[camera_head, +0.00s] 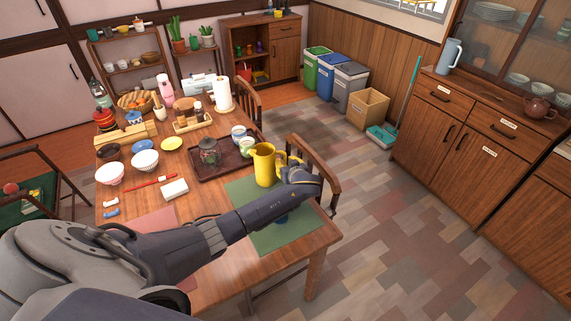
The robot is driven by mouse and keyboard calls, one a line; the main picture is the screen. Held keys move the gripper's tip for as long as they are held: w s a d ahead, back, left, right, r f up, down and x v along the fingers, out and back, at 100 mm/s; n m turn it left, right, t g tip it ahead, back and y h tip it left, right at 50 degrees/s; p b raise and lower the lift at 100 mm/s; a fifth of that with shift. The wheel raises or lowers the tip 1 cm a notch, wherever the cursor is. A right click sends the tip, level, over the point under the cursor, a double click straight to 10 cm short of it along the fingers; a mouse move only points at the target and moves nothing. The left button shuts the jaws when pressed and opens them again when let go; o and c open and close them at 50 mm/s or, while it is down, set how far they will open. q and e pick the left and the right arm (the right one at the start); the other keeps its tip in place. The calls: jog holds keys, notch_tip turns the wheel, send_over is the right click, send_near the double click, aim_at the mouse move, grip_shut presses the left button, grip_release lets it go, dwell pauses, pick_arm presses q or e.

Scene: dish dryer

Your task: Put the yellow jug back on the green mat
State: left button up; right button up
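The yellow jug (263,167) is upright at the far end of the green mat (287,239), with its handle side toward my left gripper. I cannot tell whether its base touches the mat or is just above it. My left gripper (290,164) is right beside the jug, at its handle. Its fingers overlap the handle, so whether they are closed on it is unclear. My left forearm crosses the mat and hides part of it. My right gripper is not in view.
A dark tray (207,174) with a jar and cups is just left of the jug. A pink mat (150,226), bowls (109,174) and a white block (174,189) lie further left. A chair (318,165) stands close behind the gripper. The mat's near right part is bare.

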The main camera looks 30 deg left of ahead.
pick_arm(q)
jog(key=shift+a+r, duration=0.1)
jog(key=shift+r, duration=0.1)
jog(key=v, duration=1.2)
dwell(0.4)
